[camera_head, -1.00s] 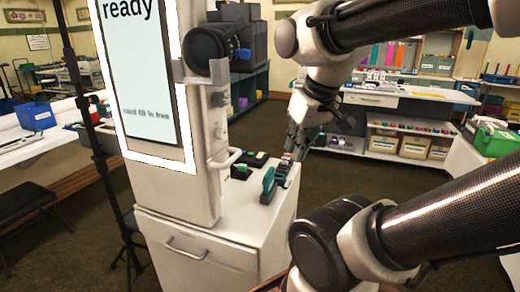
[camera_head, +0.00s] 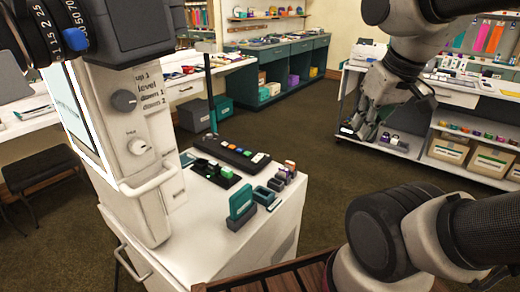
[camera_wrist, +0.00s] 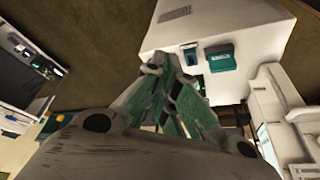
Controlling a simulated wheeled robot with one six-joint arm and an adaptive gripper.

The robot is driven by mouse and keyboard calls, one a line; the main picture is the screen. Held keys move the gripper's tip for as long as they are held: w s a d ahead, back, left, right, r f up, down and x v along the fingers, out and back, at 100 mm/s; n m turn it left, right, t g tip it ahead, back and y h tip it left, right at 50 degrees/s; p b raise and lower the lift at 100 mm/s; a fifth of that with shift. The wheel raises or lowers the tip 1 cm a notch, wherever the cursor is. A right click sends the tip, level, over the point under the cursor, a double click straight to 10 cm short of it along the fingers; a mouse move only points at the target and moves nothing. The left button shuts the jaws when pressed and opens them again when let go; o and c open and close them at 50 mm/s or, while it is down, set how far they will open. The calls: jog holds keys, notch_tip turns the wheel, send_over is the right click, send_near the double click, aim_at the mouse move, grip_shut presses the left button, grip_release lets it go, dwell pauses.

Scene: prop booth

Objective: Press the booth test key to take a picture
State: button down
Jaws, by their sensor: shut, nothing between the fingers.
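I cannot read which one is the test key. My gripper (camera_head: 358,128) is shut and empty, to the right of the cabinet and apart from the keys. In the wrist view its fingers (camera_wrist: 168,62) point toward the cabinet (camera_wrist: 215,25).
A teal upright holder (camera_head: 241,203) and several small blocks (camera_head: 283,175) stand near the cabinet's right edge. A brown slatted surface (camera_head: 285,277) is at the bottom. A white shelf unit (camera_head: 455,95) stands behind my gripper. Open carpet lies between.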

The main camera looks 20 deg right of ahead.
jog(key=shift+w+d, duration=0.1)
jog(key=shift+d, duration=0.15)
jog(key=m+t+y, duration=0.2)
jog(key=m+t, duration=0.3)
jog(key=m, duration=0.2)
send_over(250, 153)
notch_tip(250, 153, down, 18)
jog(key=f, duration=0.1)
jog(key=shift+w+r, duration=0.2)
jog(key=shift+r, duration=0.05)
jog(key=shift+f, duration=4.4)
